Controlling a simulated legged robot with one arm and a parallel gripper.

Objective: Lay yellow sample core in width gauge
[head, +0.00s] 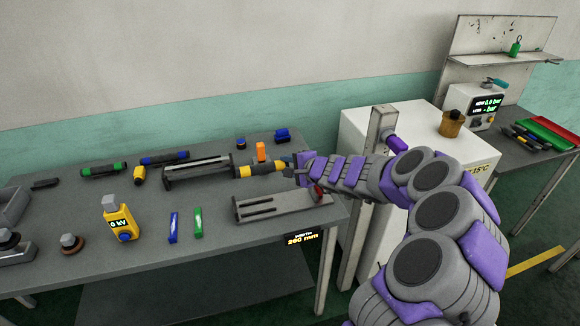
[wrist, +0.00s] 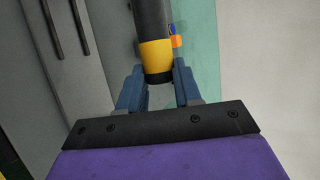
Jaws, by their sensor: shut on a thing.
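The yellow sample core (head: 258,168), a dark cylinder with yellow ends, is held roughly level above the table by my gripper (head: 287,166). In the wrist view its yellow end (wrist: 156,55) sits between the blue fingers of my gripper (wrist: 158,85), which is shut on it. The width gauge (head: 290,206) is a light grey plate with two dark rails and a red part at its right end; its front display reads 260 mm. The core is above and behind the gauge, apart from it. The gauge's rails also show at left in the wrist view (wrist: 90,60).
A dark railed fixture (head: 196,172) lies left of the core. A green-ended core (head: 103,170) and a blue-ended core (head: 165,158) lie at the back. An orange piece (head: 261,151) stands behind. Blue (head: 174,228) and green (head: 198,222) pieces and a yellow device (head: 120,222) are in front.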

